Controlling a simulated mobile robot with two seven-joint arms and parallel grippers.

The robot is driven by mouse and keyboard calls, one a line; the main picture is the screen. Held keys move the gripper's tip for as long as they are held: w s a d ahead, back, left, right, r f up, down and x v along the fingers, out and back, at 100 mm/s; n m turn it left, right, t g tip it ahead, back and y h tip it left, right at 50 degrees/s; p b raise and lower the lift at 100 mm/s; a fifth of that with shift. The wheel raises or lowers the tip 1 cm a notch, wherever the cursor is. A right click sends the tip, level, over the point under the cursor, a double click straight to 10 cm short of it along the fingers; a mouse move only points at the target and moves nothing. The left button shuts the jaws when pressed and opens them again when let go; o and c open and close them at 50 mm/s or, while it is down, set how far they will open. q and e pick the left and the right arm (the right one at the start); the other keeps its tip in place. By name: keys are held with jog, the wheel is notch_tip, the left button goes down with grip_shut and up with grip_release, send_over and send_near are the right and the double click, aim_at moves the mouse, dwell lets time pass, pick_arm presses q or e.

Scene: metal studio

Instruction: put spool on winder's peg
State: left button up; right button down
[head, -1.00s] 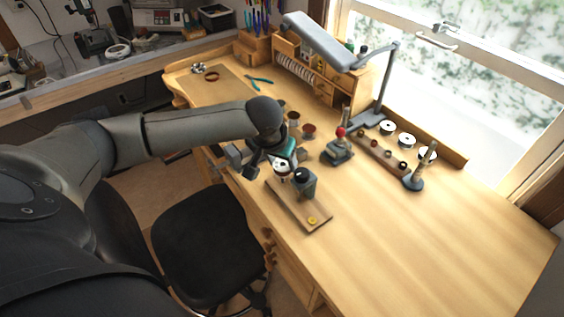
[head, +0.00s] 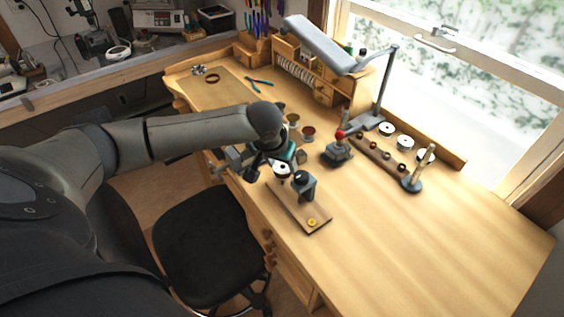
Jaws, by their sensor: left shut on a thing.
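My left gripper (head: 272,169) reaches in from the left over the front edge of the desk and is shut on the spool. The spool (head: 282,168) shows as a small white disc with a dark centre, partly hidden by the gripper. It is right beside the winder (head: 305,187), a grey block with a dark round top on a wooden base board (head: 301,212) with a yellow disc at its near end. The winder's peg is not clearly visible, and I cannot tell whether the spool touches it. My right gripper is not in view.
A red-knobbed grey device (head: 337,149) stands behind the winder. A wooden strip (head: 378,153), white spools (head: 405,142) and an upright post on a grey base (head: 412,183) are to the right. A desk lamp (head: 375,122) stands behind. The desk's right side is clear.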

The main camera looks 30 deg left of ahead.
aim_at(283, 186)
pick_arm(q)
jog(key=shift+f+b, duration=0.6)
jog(key=shift+f, duration=1.5)
jog(key=o, duration=1.4)
jog(key=shift+o, duration=0.3)
jog(key=shift+d, duration=0.15)
